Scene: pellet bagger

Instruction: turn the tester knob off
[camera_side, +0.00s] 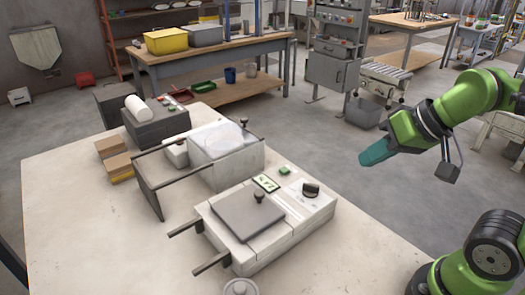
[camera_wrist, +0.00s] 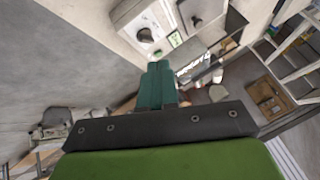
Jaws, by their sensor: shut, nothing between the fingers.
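The tester (camera_side: 290,232) is a pale box on the near part of the table, with a grey plate on top, a small lit green display (camera_side: 266,183) and a green button (camera_side: 285,170). Its black knob (camera_side: 311,189) sits on the right end of the top. In the wrist view the knob (camera_wrist: 145,35) shows at the top, left of the display (camera_wrist: 175,39). My gripper (camera_side: 364,161) has teal fingers, shut and empty, in the air to the right of and above the tester, apart from the knob. In the wrist view the fingertips (camera_wrist: 160,66) lie below the knob. The knob's exact setting is too small to tell.
A second pale machine (camera_side: 225,160) with dark bars stands behind the tester. A dark box with a white roll (camera_side: 139,108) and brown blocks (camera_side: 112,152) are farther back. The table's front left (camera_side: 90,240) is clear. Open floor lies beyond the right edge.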

